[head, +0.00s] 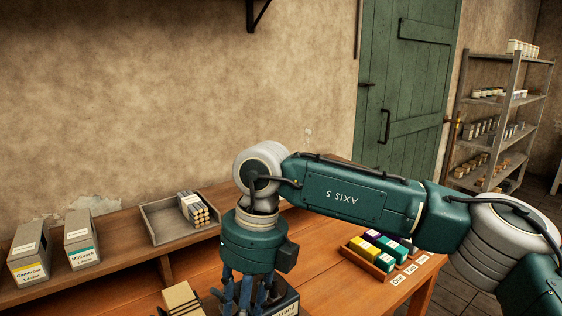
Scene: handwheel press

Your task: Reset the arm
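My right arm, green and pale grey, comes in from the right and bends down over the wooden table (320,246). My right gripper (250,296) hangs from it at the bottom edge, with blue fingers pointing down. The fingertips are cut off or hidden, so I cannot tell whether it is open or holds anything. A dark box with a pale label (287,308) shows just right of and behind the fingers, partly covered by them. My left gripper is not in view.
A grey tray (158,226) holds a bundle of rods on the raised shelf. Two labelled boxes (28,250) (82,243) stand left. A tan block (182,300) lies left of the gripper. A wooden tray (371,263) of coloured blocks sits under my arm, label cards beside it.

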